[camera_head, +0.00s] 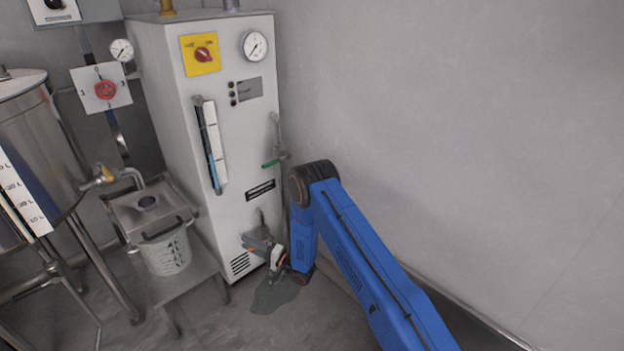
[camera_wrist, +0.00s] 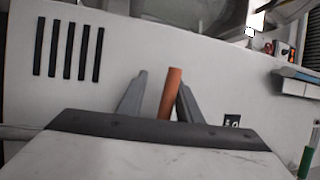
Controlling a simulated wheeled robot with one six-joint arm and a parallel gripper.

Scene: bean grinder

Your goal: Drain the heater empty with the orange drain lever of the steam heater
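The steam heater (camera_head: 228,120) is a tall white cabinet, also filling much of the wrist view (camera_wrist: 215,75). Its sight glass (camera_head: 211,145) shows a blue column in the lower part. The orange drain lever (camera_wrist: 172,92) stands between the two grey fingers of my gripper (camera_wrist: 162,92), close to the right finger. A gap shows between the lever and the left finger, so the gripper looks open around it. In the head view my gripper (camera_head: 262,246) is low at the heater's front, near the floor, and mostly hides the lever there.
A dark wet patch (camera_head: 275,295) lies on the floor below my gripper. A green-handled valve (camera_head: 271,163) is on the heater's right side. A small stand with a white perforated basket (camera_head: 167,252) and a steel tank (camera_head: 35,150) are left. A bare wall (camera_head: 460,130) is right.

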